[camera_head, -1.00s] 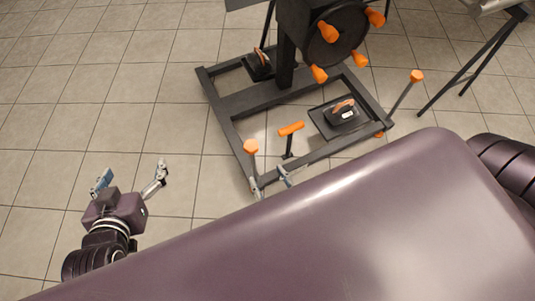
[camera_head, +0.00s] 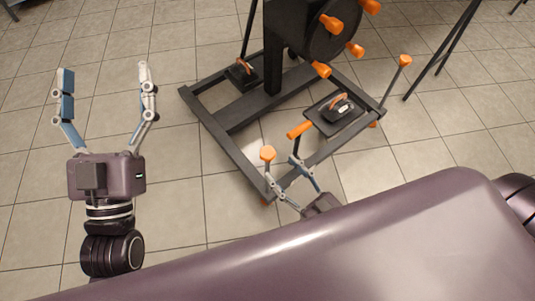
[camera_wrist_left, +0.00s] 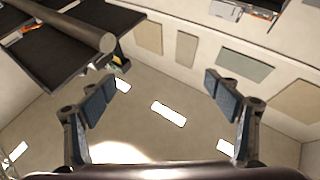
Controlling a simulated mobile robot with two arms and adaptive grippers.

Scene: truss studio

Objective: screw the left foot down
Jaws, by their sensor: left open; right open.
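The black floor frame (camera_head: 215,136) has an orange round knob (camera_head: 267,153) on a short post at its front-left corner, which looks like the left foot. A bit of orange (camera_head: 264,202) shows under that corner. My right gripper (camera_head: 284,168) is open at this corner. One finger is close by the knob's post and the other is near the orange T-handle (camera_head: 300,129); contact cannot be told. My left gripper (camera_head: 105,75) is open and empty, well left of the frame, fingers pointing away from me. Its two fingers also show apart in the left wrist view (camera_wrist_left: 165,92).
Another orange-topped post (camera_head: 405,61) stands at the frame's right corner. A black block with a handle (camera_head: 340,109) sits on a plate inside the frame. Orange knobs (camera_head: 331,24) ring the dark disc above. Tiled floor (camera_head: 215,210) is clear left of the frame.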

